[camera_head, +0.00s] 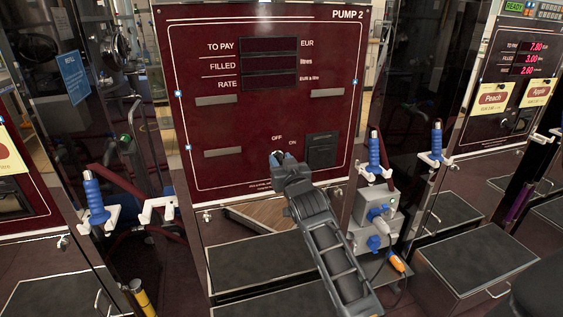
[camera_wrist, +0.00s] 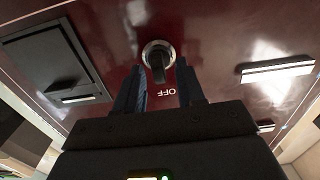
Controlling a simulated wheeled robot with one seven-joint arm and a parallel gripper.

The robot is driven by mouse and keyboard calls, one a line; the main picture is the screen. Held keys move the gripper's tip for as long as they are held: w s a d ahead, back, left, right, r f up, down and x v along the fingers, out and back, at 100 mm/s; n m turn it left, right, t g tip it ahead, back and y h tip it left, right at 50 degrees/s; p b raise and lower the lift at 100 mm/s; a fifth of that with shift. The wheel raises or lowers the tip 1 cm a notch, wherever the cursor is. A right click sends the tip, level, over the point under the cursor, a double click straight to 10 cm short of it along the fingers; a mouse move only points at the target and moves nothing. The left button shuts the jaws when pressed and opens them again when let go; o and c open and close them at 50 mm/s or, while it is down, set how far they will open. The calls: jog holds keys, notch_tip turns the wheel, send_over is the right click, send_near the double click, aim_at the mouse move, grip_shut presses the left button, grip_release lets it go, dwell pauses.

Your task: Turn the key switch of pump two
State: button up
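The pump two panel (camera_head: 262,110) is dark red, with blank displays (camera_head: 269,62). Its key switch (camera_wrist: 158,60) shows in the wrist view as a metal ring with a dark key handle. The handle appears to extend toward the OFF label (camera_wrist: 170,92), which is upside down in that view. In the head view my gripper (camera_head: 277,157) hides the switch, just below OFF and left of ON. In the wrist view my gripper (camera_wrist: 160,68) is open, one finger each side of the handle, with gaps visible. Whether the fingertips reach past the handle is unclear.
A black box-like fitting (camera_head: 321,150) sits right of the switch. Pale bars (camera_head: 223,153) stick out from the panel. Blue-handled nozzles (camera_head: 375,155) flank the pump, and a grey box with blue connectors (camera_head: 376,215) stands at lower right. Another pump (camera_head: 510,75) has lit displays.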

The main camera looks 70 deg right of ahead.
grip_shut()
dwell(0.5)
jog(key=shift+f+m+b, duration=0.15)
jog(key=shift+m+b, duration=0.75)
jog(key=m+b, duration=0.1)
jog(key=m, duration=0.2)
jog(key=m+b, duration=0.2)
jog(key=m, duration=0.1)
jog(key=m+b, duration=0.2)
jog(key=m, duration=0.2)
jog(key=shift+s+d, duration=0.25)
jog(key=shift+s, duration=0.05)
jog(key=shift+b, duration=0.3)
